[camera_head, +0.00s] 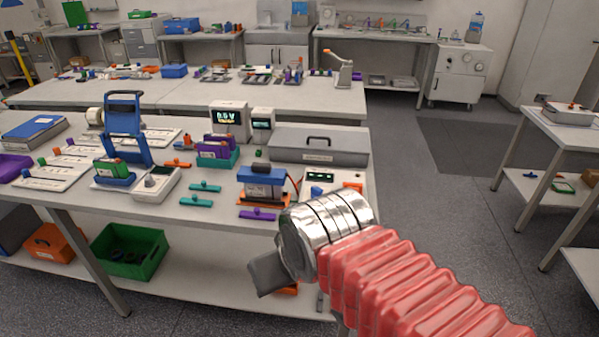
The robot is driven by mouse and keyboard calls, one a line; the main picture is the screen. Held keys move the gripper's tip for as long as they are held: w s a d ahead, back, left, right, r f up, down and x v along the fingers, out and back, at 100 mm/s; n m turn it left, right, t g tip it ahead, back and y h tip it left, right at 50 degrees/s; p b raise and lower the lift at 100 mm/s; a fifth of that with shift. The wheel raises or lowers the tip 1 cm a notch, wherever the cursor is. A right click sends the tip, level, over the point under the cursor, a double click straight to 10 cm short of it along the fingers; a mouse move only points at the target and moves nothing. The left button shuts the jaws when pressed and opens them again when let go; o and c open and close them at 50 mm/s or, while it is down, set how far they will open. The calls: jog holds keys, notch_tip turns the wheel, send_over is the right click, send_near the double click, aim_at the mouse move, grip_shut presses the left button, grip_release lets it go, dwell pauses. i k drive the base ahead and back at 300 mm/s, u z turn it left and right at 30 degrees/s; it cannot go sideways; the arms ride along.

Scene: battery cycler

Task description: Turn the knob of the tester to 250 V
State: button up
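My gripper (267,276) is a dark grey shape at the end of my red-sleeved arm with a silver wrist. A white box (166,189) with a grey knob-like part (152,181) lies on the bench to the left. A pale unit with a dark green display (320,177) and blue and orange parts lies behind my wrist, partly hidden by it. Which one is the tester I cannot tell; no voltage marks are readable. My gripper is apart from both.
A blue-topped block on an orange base (262,198) stands left of the display unit. A grey case (318,147) lies behind it. Teal and purple clamps (204,187) lie on the bench (110,204). A blue press (123,125) stands left. Open floor (440,200) lies right.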

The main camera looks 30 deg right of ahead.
aim_at(316, 191)
jog(key=z, duration=0.05)
jog(key=i, duration=0.9)
